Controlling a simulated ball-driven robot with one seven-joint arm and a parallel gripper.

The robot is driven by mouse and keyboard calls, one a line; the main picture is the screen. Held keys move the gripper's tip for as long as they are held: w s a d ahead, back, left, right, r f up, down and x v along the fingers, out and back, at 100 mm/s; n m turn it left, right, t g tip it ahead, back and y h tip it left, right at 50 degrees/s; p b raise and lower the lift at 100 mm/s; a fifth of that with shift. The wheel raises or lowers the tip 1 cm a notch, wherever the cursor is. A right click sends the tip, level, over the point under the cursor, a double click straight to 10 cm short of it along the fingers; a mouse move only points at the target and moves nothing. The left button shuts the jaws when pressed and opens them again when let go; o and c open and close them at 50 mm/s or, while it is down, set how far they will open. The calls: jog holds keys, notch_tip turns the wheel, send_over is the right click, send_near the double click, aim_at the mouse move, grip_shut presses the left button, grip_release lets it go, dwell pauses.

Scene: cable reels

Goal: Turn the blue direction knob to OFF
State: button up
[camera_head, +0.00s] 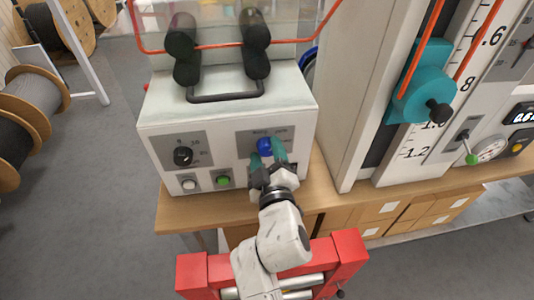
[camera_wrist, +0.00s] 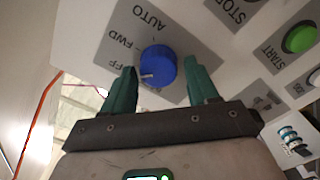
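The blue direction knob (camera_head: 265,146) is on the right side of the white machine's front panel. In the wrist view the knob (camera_wrist: 160,63) has a white mark near its lower left edge, pointing left toward the lowest label. That label looks like OFF and is partly hidden by a finger; FWD and AUTO are printed above it. My gripper (camera_head: 268,155) is at the panel, in front of the knob. In the wrist view my gripper (camera_wrist: 161,70) is open, with one teal finger on each side of the knob and gaps visible.
A green START button (camera_wrist: 300,37) lies right of the knob in the wrist view. The head view shows a black dial (camera_head: 183,156), a white button (camera_head: 188,184) and a green button (camera_head: 223,180) left of my gripper. A tall gauge unit (camera_head: 365,90) stands right.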

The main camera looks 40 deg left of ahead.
jog(key=shift+o, duration=0.7)
jog(key=p+v, duration=0.1)
jog(key=v, duration=0.9)
jog(key=shift+s+d, duration=0.25)
jog(key=shift+s, duration=0.05)
jog(key=w+d+f+m+g+h, duration=0.15)
jog(key=d+f+m+h, duration=0.45)
jog(key=d, duration=0.8)
jog(key=w+d+f+m+g+h, duration=0.15)
jog(key=d+f+m+h, duration=0.4)
jog(key=d, duration=0.75)
jog(key=s+d+f+m+g+h, duration=0.1)
jog(key=s+d+f+m+g, duration=0.2)
jog(key=s+d, duration=0.7)
jog(key=s+d+f+m+g+h, duration=0.1)
jog(key=s+d+f+m+g, duration=0.3)
jog(key=s+d, duration=0.6)
jog(key=shift+s+d+m+g, duration=0.3)
jog(key=shift+m, duration=0.15)
